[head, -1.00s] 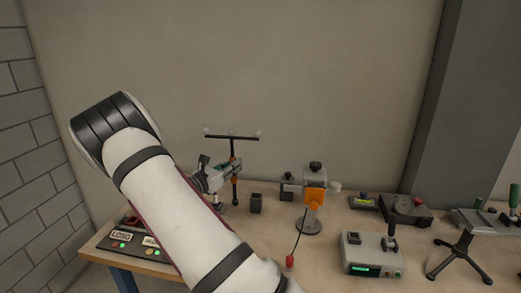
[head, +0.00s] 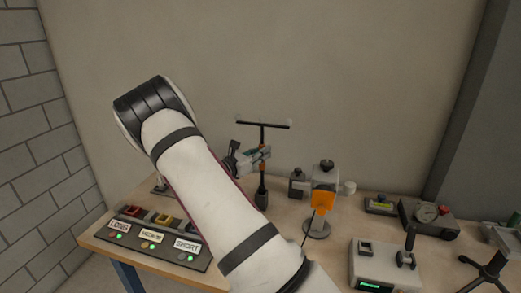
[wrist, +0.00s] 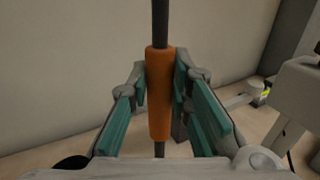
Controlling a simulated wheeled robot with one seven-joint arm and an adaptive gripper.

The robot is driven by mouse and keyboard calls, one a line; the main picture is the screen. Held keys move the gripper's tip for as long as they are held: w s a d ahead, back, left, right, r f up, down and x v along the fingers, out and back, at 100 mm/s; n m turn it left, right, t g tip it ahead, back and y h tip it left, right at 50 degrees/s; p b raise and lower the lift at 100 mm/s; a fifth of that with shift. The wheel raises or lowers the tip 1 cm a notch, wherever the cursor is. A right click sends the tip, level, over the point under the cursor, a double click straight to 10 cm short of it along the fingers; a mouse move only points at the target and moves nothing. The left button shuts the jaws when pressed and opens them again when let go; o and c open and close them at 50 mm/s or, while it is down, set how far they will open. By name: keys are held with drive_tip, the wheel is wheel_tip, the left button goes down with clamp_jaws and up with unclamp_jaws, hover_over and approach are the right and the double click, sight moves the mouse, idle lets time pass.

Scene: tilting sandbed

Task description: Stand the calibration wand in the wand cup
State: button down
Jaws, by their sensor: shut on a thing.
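The calibration wand is a dark rod with a T-shaped crossbar (head: 263,125) and an orange grip (wrist: 159,95). It stands about upright in my gripper (head: 262,156). In the wrist view my gripper (wrist: 160,88) is shut on the orange grip, with teal pads on both sides. The small dark wand cup (head: 261,199) is on the table directly below the wand in the head view. The wand's lower end meets the cup's top in the picture; I cannot tell whether it is inside. The wrist view hides the wand's foot and does not show the cup.
A grey stand with an orange plate (head: 322,202) is just right of the cup. A panel with LONG, MEDIUM and SHORT labels (head: 152,240) is at the left front. A grey box with a green display (head: 382,268) and a gauge unit (head: 428,215) are to the right.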

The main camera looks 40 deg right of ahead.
sight(261, 169)
drive_tip(key=shift+f+b, duration=1.2)
drive_tip(key=shift+f, duration=2.1)
drive_tip(key=c, duration=1.4)
unclamp_jaws()
drive_tip(key=a, duration=1.2)
drive_tip(key=shift+s, duration=0.35)
